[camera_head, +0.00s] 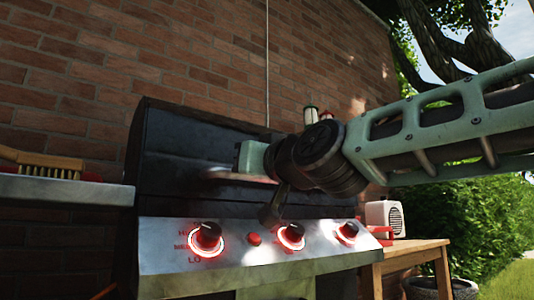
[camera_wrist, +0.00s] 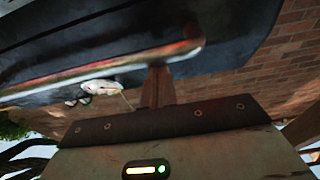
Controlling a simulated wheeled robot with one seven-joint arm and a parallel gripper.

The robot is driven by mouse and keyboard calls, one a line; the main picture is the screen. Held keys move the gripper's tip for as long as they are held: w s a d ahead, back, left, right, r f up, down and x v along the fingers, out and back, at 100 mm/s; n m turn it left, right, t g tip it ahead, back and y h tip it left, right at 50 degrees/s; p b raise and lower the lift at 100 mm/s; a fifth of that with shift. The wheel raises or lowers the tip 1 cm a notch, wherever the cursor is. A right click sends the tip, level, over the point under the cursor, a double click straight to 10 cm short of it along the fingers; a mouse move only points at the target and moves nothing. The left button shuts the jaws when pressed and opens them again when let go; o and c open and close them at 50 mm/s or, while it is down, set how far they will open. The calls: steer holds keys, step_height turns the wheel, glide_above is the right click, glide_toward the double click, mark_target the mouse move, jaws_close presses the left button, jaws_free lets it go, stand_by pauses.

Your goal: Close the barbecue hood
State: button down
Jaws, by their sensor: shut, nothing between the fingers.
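The black barbecue hood (camera_head: 185,140) stands above the steel control panel (camera_head: 225,243) in the head view and appears lowered, but I cannot tell whether it is fully shut. Its long handle (camera_head: 240,176) crosses the front, partly hidden by my arm. In the wrist view the handle (camera_wrist: 110,68) runs along the dark hood (camera_wrist: 120,35). My gripper (camera_wrist: 157,85) is shut and empty, with its fingers close to the handle near its right end in that view. I cannot tell whether they touch it. In the head view my wrist covers the hood's right part.
Several lit red-ringed knobs (camera_head: 207,240) line the panel. A brush (camera_head: 42,163) lies on the left side shelf (camera_head: 65,190). A wooden table (camera_head: 415,250) with a white box-like device (camera_head: 384,218) stands at right. A brick wall (camera_head: 210,55) rises close behind the barbecue.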

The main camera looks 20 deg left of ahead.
step_height(320, 180, up, 4)
steer(key=r+p, duration=0.1)
steer(key=p, duration=0.1)
steer(key=s+d+f+b, duration=0.1)
steer(key=s+d+f, duration=0.4)
steer(key=d, duration=0.3)
steer(key=shift+f, duration=0.65)
